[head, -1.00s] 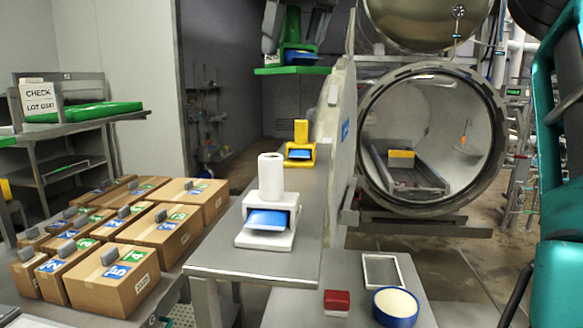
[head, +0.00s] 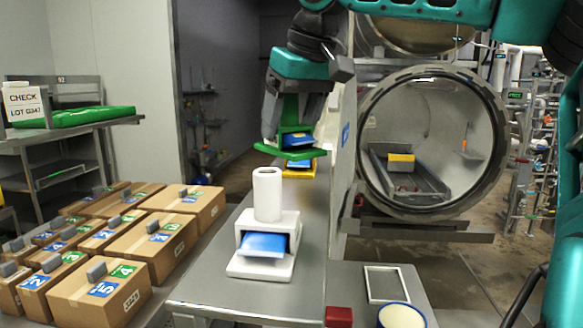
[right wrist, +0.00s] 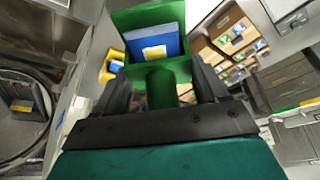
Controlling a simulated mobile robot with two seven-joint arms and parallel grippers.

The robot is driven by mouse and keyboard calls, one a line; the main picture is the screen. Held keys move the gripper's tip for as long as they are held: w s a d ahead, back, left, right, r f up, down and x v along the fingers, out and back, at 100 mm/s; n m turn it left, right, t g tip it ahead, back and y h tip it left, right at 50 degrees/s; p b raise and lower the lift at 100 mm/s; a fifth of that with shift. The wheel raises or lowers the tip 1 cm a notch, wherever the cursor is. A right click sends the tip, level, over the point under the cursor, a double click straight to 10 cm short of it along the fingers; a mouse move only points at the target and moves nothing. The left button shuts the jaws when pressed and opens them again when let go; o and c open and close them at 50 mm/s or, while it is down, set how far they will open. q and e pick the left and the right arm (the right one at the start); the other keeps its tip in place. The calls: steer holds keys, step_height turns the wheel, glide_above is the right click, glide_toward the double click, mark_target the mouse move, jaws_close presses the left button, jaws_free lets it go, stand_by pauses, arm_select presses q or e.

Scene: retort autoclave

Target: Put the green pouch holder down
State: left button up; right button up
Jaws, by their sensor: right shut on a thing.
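The green pouch holder (head: 284,151) hangs in the air over the narrow steel table (head: 318,229), with a blue pouch (head: 297,141) in it. My right gripper (head: 287,112) is shut on it from above. In the right wrist view the green holder (right wrist: 181,66) sits between the fingers of my right gripper (right wrist: 160,92), its post gripped and the blue pouch (right wrist: 155,42) showing a yellow label. A white holder (head: 277,225) with a blue pouch stands on the table in front. A yellow holder (head: 301,171) stands behind it, partly hidden by the green one. My left gripper is not in view.
The open round autoclave (head: 434,130) stands at right, with a tray inside. Several cardboard boxes (head: 147,236) fill the left side. A white frame (head: 386,284), a red block (head: 338,317) and a round bowl (head: 400,316) lie at front right. Bare table shows between the white and yellow holders.

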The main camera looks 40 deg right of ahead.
mark_target(301, 133)
steer(key=shift+f, duration=3.95)
steer(key=o, duration=1.2)
steer(key=shift+f, duration=0.15)
steer(key=shift+o, duration=0.2)
steer(key=v, duration=1.2)
steer(key=shift+a, duration=0.1)
